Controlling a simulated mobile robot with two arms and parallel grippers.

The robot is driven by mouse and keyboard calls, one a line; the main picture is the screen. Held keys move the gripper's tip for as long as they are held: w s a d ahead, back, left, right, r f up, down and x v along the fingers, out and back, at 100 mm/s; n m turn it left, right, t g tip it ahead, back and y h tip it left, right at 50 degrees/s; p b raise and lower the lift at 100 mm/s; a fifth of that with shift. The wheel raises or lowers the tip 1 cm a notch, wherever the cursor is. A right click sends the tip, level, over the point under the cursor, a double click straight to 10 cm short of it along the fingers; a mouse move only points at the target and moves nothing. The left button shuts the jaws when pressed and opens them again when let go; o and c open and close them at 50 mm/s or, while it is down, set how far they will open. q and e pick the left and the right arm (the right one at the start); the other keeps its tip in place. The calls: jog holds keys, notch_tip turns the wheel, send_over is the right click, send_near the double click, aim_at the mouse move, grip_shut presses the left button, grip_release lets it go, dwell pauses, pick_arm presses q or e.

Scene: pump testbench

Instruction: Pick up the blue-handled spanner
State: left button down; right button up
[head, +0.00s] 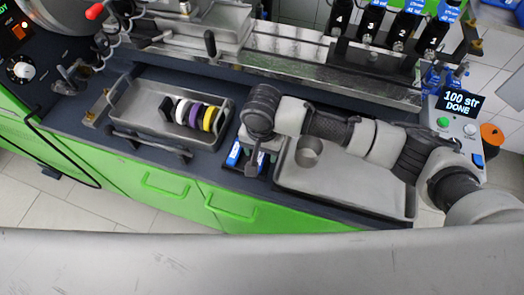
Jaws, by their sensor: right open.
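My right arm comes in from the right across the bench. Its gripper (252,172) points down near the bench's front edge, open, between the two grey trays. Small blue pieces with white marks show beside the gripper, one on its left (234,154) and one on its right. The gripper covers much of this spot, and I cannot tell whether either blue piece is the spanner's handle. No spanner shows clearly anywhere else. My left gripper is not in view.
The left tray (135,130) holds a row of coloured rings (207,117). Black numbered units (370,22) stand at the back. A display (461,103) reads "100 str DONE". Green drawers (160,188) lie below the bench.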

grip_shut()
jog(key=shift+r, duration=0.1)
dwell(0.3)
jog(key=shift+r, duration=0.5)
notch_tip(320, 180, up, 3)
jog(key=shift+f, duration=0.15)
jog(key=s+d+r, duration=0.7)
jog(key=s+d, duration=0.1)
jog(key=shift+s+d, duration=0.15)
jog(key=shift+r, duration=0.1)
